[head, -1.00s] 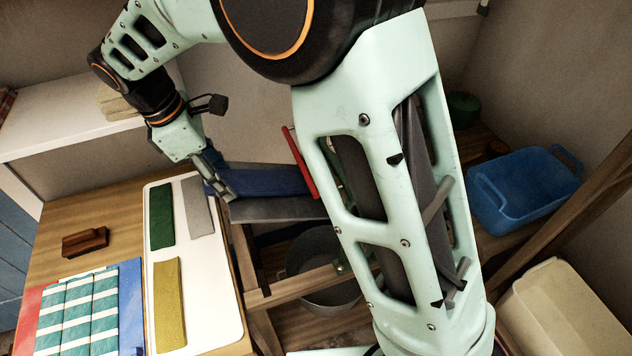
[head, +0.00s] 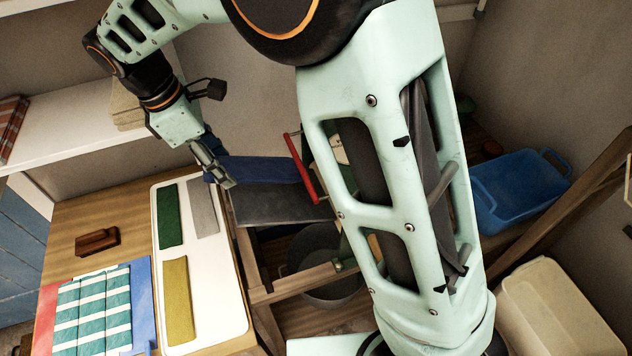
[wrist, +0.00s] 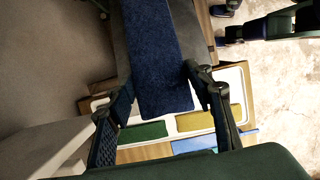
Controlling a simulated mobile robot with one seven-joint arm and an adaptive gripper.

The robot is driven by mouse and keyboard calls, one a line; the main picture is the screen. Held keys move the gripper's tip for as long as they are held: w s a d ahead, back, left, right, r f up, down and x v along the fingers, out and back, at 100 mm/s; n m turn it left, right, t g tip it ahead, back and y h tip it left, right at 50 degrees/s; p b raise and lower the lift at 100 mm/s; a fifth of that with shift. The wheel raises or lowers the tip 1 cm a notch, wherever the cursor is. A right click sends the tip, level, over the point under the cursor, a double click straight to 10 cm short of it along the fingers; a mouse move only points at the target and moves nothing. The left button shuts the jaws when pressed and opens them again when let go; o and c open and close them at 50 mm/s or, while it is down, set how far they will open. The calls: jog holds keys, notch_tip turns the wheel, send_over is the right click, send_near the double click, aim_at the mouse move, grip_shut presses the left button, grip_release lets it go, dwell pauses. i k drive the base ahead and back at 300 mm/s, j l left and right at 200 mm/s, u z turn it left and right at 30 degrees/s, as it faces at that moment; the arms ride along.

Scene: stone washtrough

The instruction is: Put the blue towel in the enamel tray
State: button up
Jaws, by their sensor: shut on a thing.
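The blue towel (head: 262,170) is a long, flat, dark blue strip to the right of the tray's far end. It lies along a dark grey surface in the wrist view (wrist: 155,50). My gripper (head: 222,178) is shut on its near end, and the towel end sits between the fingers in the wrist view (wrist: 165,90). The enamel tray (head: 222,300) is white with a thin dark rim and stands on the wooden table. It holds a green cloth (head: 170,216), a grey cloth (head: 203,205) and a yellow cloth (head: 178,300). Its near right part is bare.
A dark grey slab (head: 285,205) lies beside the towel. A red bar (head: 302,170) stands past the towel's far end. A wooden brush-like block (head: 97,241) and striped cloth (head: 90,315) lie left of the tray. A dark tub (head: 325,285) sits below, and a blue basin (head: 520,190) at right.

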aim_at(199, 295)
jog(key=k, duration=1)
